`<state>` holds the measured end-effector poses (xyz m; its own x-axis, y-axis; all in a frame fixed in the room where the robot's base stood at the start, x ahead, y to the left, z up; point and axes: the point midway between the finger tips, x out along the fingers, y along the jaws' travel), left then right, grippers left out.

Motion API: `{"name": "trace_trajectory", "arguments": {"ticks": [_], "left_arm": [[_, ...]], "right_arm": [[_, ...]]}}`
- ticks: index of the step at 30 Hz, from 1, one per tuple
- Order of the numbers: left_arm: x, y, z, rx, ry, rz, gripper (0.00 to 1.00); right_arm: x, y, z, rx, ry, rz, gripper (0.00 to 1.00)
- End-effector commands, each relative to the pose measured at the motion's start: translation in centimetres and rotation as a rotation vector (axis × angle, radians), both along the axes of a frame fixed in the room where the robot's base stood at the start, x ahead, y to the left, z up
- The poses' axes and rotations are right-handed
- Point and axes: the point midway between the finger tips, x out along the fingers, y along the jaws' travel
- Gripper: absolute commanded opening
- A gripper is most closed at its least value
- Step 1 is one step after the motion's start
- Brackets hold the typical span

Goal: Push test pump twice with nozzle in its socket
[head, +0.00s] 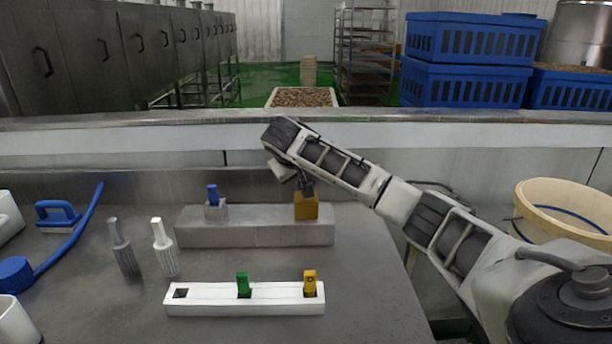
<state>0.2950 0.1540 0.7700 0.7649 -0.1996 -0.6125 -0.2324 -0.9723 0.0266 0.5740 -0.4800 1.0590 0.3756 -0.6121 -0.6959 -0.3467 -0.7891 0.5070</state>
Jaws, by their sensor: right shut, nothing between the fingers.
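A grey metal block (255,233) stands on the table. On its left end a blue nozzle (213,192) stands upright in a small grey socket (215,211). On its right end is an ochre block (306,208), which looks like the test pump. My right gripper (307,187) points down, shut and empty, at the top of the ochre block; I cannot tell whether it touches. My left gripper is out of view.
A white rack (210,303) in front holds a green nozzle (243,284) and a yellow nozzle (309,283); its left slot is empty. Two ribbed bottles (164,250) and a blue brush (57,214) are at left. A cream tub (565,205) is at right.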

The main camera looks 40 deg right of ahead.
Motion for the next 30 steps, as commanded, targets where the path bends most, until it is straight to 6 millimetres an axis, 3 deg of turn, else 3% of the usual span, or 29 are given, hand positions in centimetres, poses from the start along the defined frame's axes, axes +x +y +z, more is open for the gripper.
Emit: {"name": "trace_trajectory", "arguments": {"ticks": [30], "left_arm": [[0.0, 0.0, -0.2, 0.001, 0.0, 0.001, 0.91]], "right_arm": [[-0.1, 0.0, -1.5, 0.001, 0.006, 0.0, 0.0]]}}
